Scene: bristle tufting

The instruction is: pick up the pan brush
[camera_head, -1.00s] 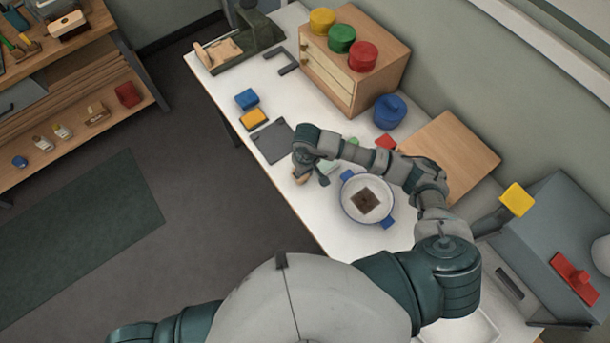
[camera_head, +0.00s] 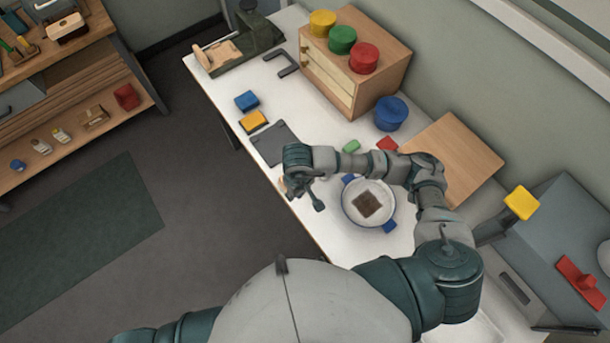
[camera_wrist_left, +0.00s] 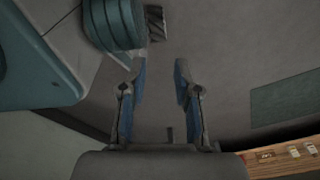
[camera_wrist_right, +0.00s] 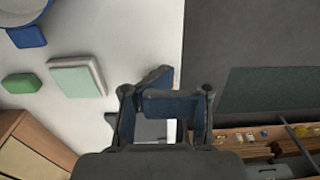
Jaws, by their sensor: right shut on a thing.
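My right gripper (camera_head: 297,190) is over the front edge of the white table, left of the pan. It is shut on the pan brush (camera_head: 284,184), of which only a small tan bit shows beside the fingers in the head view. In the right wrist view the fingers (camera_wrist_right: 158,95) are bent inward, and the brush is hardly seen there. The white pan (camera_head: 376,217) with blue handles holds a dark brown square patch. My left gripper (camera_wrist_left: 160,75) is open and empty above the dark floor in its wrist view.
A grey plate (camera_head: 270,146), blue block (camera_head: 247,100) and yellow block (camera_head: 254,121) lie left of the gripper. A pale green sponge (camera_wrist_right: 77,77) and green block (camera_head: 351,146) lie near the pan. A drawer box (camera_head: 377,83), blue pot (camera_head: 391,113) and wooden board (camera_head: 455,155) stand behind.

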